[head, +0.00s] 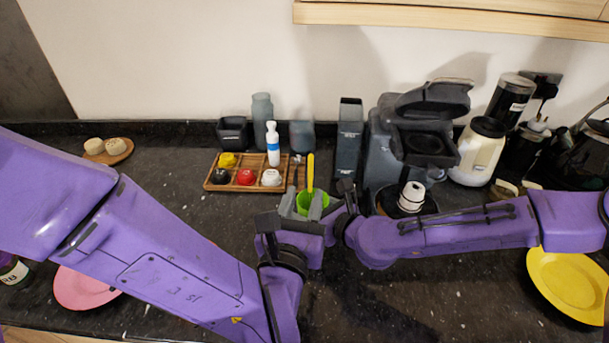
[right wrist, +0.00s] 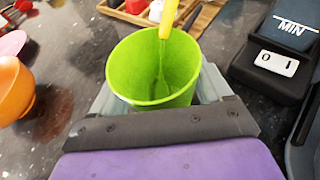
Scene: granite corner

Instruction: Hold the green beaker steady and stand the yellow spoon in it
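The yellow spoon (head: 310,172) stands in the green beaker (head: 304,198), handle up. In the right wrist view the spoon (right wrist: 168,18) leans on the far rim, and its lower part shows inside the beaker (right wrist: 150,75). My right gripper (right wrist: 155,95) is shut on the beaker, a grey finger on each side; in the head view it reaches in from the right.
A wooden tray (head: 223,188) with small items and a white-blue bottle (head: 272,145) lies behind. A tall dark box (head: 348,140) and a coffee machine (head: 395,140) stand close on the right. A pink plate (head: 85,290), yellow plate (head: 568,285) and orange bowl (right wrist: 14,90) lie around.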

